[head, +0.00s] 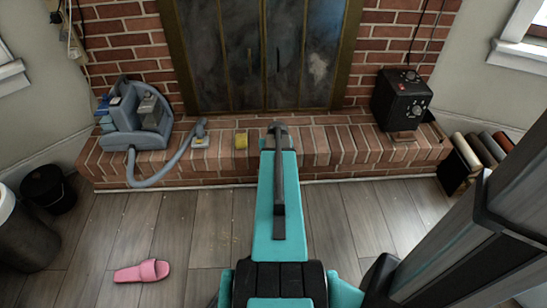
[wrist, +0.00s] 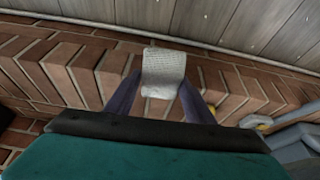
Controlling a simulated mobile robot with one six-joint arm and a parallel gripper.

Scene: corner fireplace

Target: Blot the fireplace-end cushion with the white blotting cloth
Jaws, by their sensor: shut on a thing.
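My gripper (wrist: 163,84) shows in the wrist view with its two dark fingers shut on the white blotting cloth (wrist: 164,66). The cloth is a small whitish textured piece between the fingertips, over the red brick hearth. I cannot tell whether it touches the bricks. In the head view my teal arm reaches out to the hearth and hides the gripper and cloth. I see no cushion in either view.
The brick hearth (head: 349,145) fronts the glass fireplace doors (head: 260,55). On it are a blue-grey hose machine (head: 136,118), a yellow block (head: 241,140) and a black box (head: 401,100). A pink slipper (head: 141,271) lies on the open plank floor. Rolls (head: 467,160) stand right.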

